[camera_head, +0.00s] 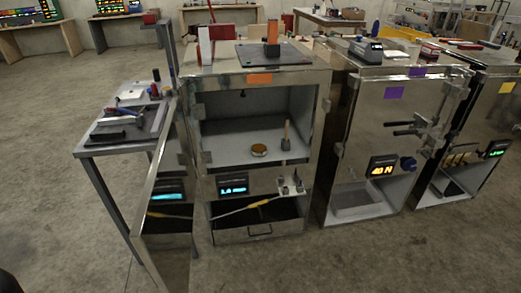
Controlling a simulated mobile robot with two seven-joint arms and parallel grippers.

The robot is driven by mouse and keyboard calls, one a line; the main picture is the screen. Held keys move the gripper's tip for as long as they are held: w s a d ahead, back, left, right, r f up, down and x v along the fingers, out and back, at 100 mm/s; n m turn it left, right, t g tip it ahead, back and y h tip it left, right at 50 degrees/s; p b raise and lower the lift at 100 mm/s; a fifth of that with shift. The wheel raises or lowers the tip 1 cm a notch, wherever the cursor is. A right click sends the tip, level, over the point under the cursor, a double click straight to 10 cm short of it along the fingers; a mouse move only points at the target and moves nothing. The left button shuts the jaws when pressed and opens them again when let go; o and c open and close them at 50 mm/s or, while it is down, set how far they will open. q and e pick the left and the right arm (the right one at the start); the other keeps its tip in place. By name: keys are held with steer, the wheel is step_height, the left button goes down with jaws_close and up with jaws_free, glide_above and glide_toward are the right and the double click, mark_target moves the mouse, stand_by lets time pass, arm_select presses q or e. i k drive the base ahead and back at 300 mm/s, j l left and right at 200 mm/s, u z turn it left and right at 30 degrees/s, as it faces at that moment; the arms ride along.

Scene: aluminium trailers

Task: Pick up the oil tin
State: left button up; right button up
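A small round, flat, gold-coloured tin (259,150), which looks like the oil tin, sits on the grey shelf inside the open metal cabinet (232,182) left of centre. It is too small to read any label. Nothing touches it. A small upright brush-like tool (286,136) stands to its right on the same shelf. Neither of my grippers is in view.
The cabinet's open door (168,205) swings out at its left. A side table (100,149) with tools stands further left. A drawer (258,228) sits below the shelf. More metal cabinets (390,150) stand at right. The floor in front is clear.

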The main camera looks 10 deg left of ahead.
mark_target(258, 150)
steer(key=i+l+u, duration=0.1)
steer(key=l, duration=0.2)
steer(key=i+l+u, duration=0.2)
steer(key=i+l, duration=0.15)
steer(key=l, duration=0.25)
steer(key=i+l+u, duration=0.45)
steer(key=i+l, duration=0.3)
steer(key=i+l+u, duration=0.1)
steer(key=i, duration=0.4)
steer(key=i+l+u, duration=0.1)
steer(key=i+l, duration=0.25)
steer(key=i, duration=0.15)
steer(key=i+l+u, duration=0.15)
steer(key=i+l, duration=0.15)
steer(key=i, duration=0.2)
